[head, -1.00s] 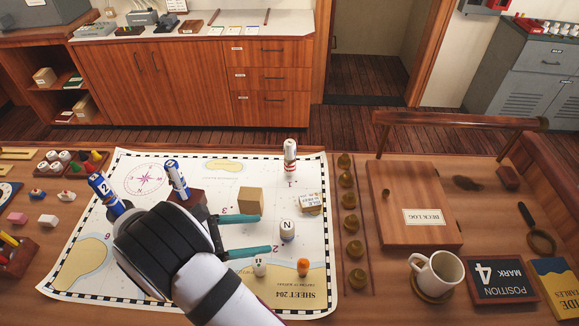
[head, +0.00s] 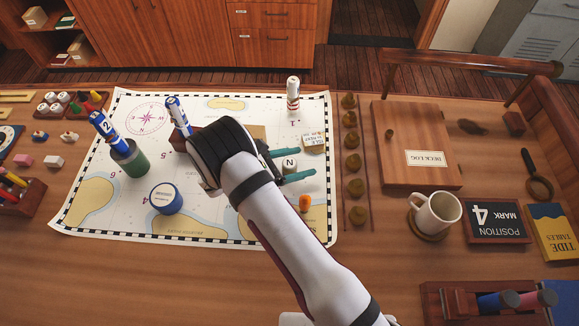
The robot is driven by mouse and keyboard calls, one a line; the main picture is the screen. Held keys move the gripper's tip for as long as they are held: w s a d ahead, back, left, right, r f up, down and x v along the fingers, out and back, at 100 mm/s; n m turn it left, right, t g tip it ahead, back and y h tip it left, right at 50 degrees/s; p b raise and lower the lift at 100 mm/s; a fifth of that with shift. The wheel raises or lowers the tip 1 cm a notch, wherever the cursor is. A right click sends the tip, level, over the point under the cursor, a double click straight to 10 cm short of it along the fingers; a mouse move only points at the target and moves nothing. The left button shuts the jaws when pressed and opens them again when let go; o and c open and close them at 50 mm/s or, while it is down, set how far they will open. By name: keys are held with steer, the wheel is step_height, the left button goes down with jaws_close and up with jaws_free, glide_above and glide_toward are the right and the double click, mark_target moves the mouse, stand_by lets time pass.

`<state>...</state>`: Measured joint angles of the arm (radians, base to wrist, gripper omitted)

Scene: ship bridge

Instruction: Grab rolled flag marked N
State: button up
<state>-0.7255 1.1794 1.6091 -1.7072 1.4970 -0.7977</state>
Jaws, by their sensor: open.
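A short white roll marked N (head: 290,165), which fits the rolled flag, stands on the chart in the head view. My gripper (head: 308,164) is open, with its two teal fingers pointing right. The roll appears between the fingers, one on its far side and one on its near side. A narrow gap shows around it, and I cannot tell whether either finger touches it. My wrist and arm hide part of the chart to its left.
An orange peg (head: 305,203) stands close in front of the near finger. A small labelled block (head: 313,142) lies just beyond the far finger. A red-and-white roll (head: 293,96) stands farther back. A blue round tin (head: 165,198) and green cup (head: 131,160) are left.

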jaws_close()
stand_by(0.3)
